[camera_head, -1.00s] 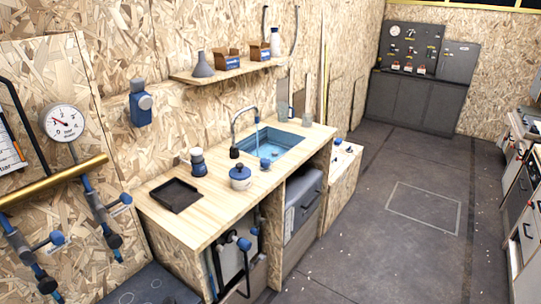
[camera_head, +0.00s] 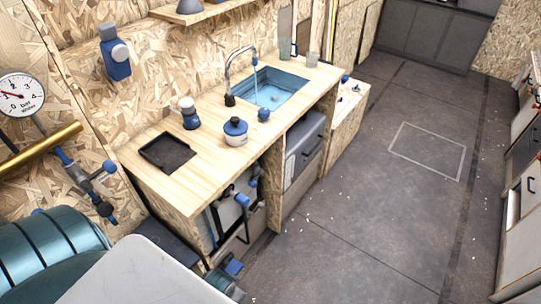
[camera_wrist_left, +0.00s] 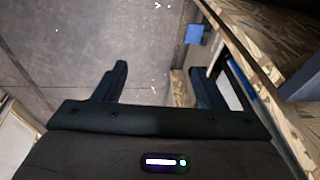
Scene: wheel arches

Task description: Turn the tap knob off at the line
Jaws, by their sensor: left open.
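The tap (camera_head: 240,65) arches over the blue sink (camera_head: 285,88), and a thin stream of water seems to fall from its spout. A small blue knob (camera_head: 263,114) stands on the counter in front of the sink. Below the counter, dark pipes carry blue knobs (camera_head: 242,199). Which knob is the tap's, and any line mark, I cannot make out. My left gripper (camera_wrist_left: 160,75) is open and empty in the left wrist view, its black fingers apart. A blue square part (camera_wrist_left: 197,34) shows beyond them, near the wooden cabinet edge. My right gripper is not in view.
The wooden counter (camera_head: 185,125) holds a black tray (camera_head: 167,152), a blue-and-white pot (camera_head: 235,130) and a small bottle (camera_head: 188,113). A gauge and brass pipe (camera_head: 40,150) are on the left wall.

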